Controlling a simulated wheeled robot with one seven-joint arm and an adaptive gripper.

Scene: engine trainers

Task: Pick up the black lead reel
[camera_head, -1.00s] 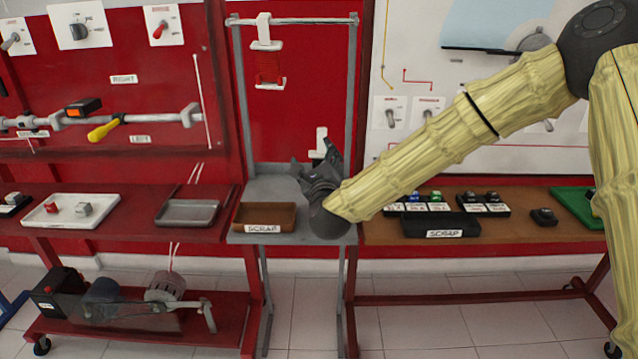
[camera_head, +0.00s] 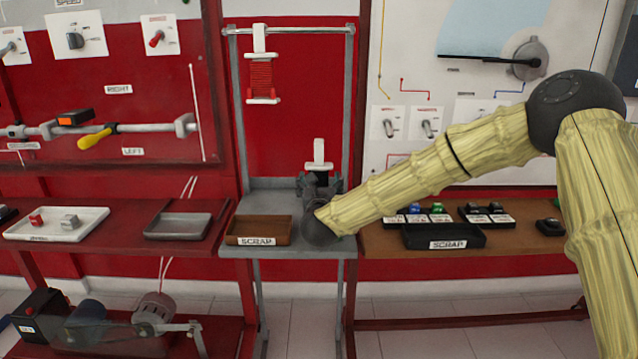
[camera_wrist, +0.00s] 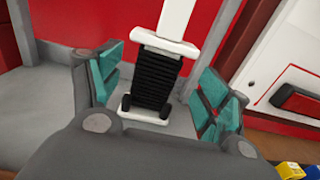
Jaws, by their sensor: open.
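The black lead reel (camera_wrist: 154,80) shows in the wrist view, a ribbed black winding between white end plates, with a white upright piece rising from its top. It lies between the open teal-padded fingers of my gripper (camera_wrist: 158,92), with a gap visible on both sides. In the head view my gripper (camera_head: 320,186) is over the grey stand shelf (camera_head: 272,200), below a white hanger piece (camera_head: 319,156). The arm and gripper hide the black reel there. A red lead reel (camera_head: 262,80) hangs from the top bar at the left.
A brown scrap tray (camera_head: 258,230) sits on the shelf left of my gripper. A black scrap tray (camera_head: 443,237) lies on the brown bench at the right. The stand's grey posts (camera_head: 350,110) rise on both sides.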

